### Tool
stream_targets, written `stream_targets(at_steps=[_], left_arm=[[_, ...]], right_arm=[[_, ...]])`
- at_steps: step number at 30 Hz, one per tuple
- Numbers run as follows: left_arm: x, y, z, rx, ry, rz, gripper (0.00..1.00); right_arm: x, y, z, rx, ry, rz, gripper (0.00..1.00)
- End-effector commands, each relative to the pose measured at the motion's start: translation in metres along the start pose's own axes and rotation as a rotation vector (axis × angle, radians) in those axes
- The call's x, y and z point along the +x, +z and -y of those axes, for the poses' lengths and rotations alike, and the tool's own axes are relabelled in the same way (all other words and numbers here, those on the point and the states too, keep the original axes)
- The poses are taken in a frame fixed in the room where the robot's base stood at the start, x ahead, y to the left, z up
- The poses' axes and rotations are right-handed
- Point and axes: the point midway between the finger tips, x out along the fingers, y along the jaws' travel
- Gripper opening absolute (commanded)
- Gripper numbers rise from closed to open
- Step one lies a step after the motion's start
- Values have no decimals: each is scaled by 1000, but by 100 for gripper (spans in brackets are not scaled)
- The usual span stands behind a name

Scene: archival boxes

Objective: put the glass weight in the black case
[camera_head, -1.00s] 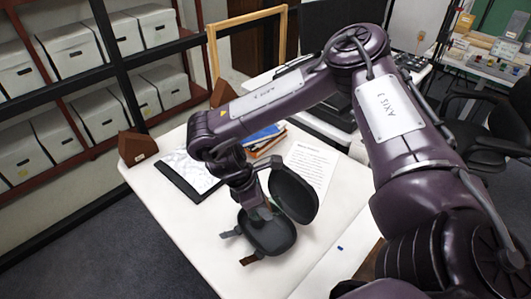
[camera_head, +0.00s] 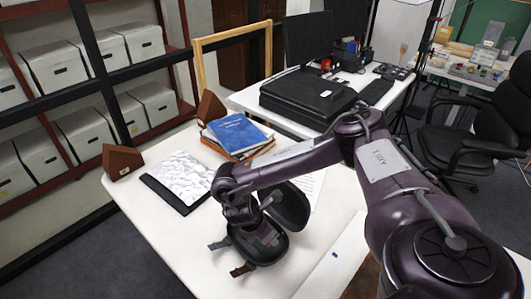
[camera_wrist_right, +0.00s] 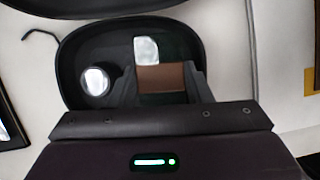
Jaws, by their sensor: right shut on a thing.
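The open black case (camera_head: 281,252) is a rounded shell on the white table, its lid (camera_head: 290,207) tilted up at the back. In the right wrist view the case (camera_wrist_right: 72,48) lies under my right gripper (camera_wrist_right: 162,82). Its fingers are shut on a brown block-like thing (camera_wrist_right: 162,77), over or inside the case; I cannot tell if it touches the bottom. A pale, glassy piece (camera_wrist_right: 147,50) shows just beyond the brown thing, and a round shiny piece (camera_wrist_right: 95,82) lies to the left. I cannot tell which is the glass weight. My left gripper is not in view.
A picture board (camera_head: 183,180), a blue book (camera_head: 238,132) on a stack and a brown wedge (camera_head: 121,161) stand on the table's left and back. A large black briefcase (camera_head: 310,97) lies on the desk behind. The table's front left is clear.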

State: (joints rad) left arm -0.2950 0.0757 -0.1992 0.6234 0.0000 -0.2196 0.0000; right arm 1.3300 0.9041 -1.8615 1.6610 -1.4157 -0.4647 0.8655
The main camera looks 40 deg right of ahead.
Motion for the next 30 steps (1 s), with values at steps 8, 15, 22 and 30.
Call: stream_targets(at_steps=[8,15,22,30], left_arm=[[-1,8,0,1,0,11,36],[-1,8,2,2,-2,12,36],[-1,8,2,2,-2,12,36],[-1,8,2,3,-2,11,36]], right_arm=[[24,-11,0,-1,0,2,15],[53,-23,-1,0,1,0,15],[55,-24,1,-2,-2,-1,15],[55,-24,1,-1,-3,-1,67]])
